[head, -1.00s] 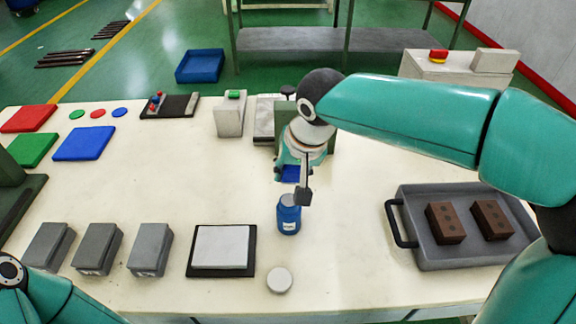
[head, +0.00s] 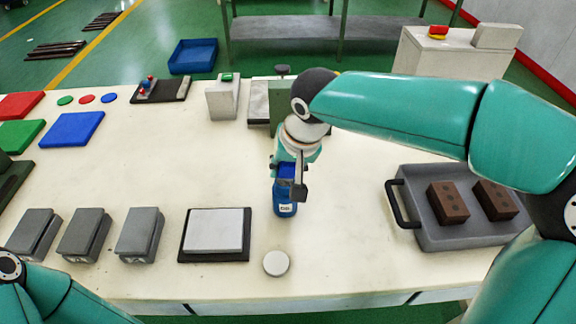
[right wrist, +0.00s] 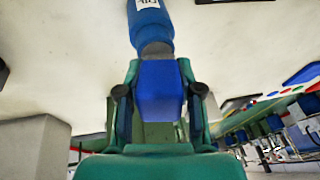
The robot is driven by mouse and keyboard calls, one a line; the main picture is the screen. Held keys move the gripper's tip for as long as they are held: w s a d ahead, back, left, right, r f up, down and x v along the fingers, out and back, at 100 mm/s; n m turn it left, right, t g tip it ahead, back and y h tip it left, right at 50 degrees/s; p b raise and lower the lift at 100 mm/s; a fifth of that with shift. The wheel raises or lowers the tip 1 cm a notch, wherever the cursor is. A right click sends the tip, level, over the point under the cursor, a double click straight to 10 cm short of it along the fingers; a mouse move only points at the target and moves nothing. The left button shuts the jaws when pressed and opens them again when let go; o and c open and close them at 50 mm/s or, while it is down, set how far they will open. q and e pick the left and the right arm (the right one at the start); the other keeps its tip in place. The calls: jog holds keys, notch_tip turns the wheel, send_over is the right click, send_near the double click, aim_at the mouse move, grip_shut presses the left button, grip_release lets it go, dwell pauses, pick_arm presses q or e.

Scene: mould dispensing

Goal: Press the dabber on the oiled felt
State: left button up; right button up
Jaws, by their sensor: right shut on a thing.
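My right gripper (head: 290,180) is shut on a blue block-like thing (head: 286,170), which I take as the dabber; it also shows between the fingers in the right wrist view (right wrist: 160,92). Just below it stands a blue labelled bottle (head: 285,208), upright on the table. In the right wrist view the bottle (right wrist: 150,25) has a grey top against or very near the dabber; I cannot tell if they touch. A pale pad (head: 215,230) on a black base, perhaps the felt, lies left of the bottle. My left gripper is out of view.
A round white disc (head: 276,263) lies in front of the bottle. Several grey blocks (head: 140,233) stand at the front left. A grey tray (head: 440,236) with two brown blocks is at the right.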

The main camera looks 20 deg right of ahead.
jog(key=shift+f+b, duration=0.5)
jog(key=shift+f, duration=0.05)
dwell(1.7)
jog(key=shift+r, duration=0.1)
jog(key=shift+r+p, duration=2.8)
jog(key=shift+r, duration=0.7)
jog(key=shift+f, duration=0.1)
